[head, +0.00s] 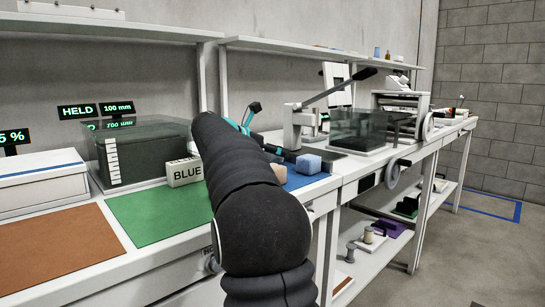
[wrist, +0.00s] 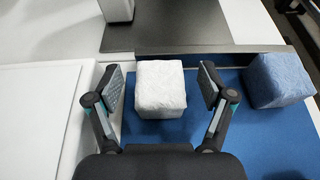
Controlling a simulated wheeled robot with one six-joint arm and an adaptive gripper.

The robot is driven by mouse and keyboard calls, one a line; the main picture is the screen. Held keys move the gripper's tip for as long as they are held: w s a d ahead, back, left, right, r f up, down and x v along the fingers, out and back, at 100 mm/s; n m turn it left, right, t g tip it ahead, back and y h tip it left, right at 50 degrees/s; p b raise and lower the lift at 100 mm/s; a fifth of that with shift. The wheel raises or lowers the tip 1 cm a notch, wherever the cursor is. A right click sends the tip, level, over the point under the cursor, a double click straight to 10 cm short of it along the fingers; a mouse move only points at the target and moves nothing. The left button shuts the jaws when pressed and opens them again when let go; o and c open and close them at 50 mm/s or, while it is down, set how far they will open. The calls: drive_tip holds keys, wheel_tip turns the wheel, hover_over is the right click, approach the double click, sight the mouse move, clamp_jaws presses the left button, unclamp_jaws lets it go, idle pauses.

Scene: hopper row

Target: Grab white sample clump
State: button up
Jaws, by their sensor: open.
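The white sample clump (wrist: 161,88), a block with a crinkled surface, stands on the blue mat (wrist: 245,140) in the wrist view. My gripper (wrist: 161,84) is open, with one finger to the left of the clump and one to the right. A gap shows on both sides, so neither pad appears to touch it. In the head view I cannot make out the white clump, and my arm hides most of the gripper.
A blue clump (wrist: 278,78) stands close to the right finger; it also shows in the head view (head: 308,163). A tan block (head: 279,173) sits near the mat's front. The green mat (head: 150,215) looks bare.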

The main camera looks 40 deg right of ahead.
drive_tip(key=shift+c, duration=0.2)
drive_tip(key=c, duration=1)
drive_tip(key=shift+r, duration=0.1)
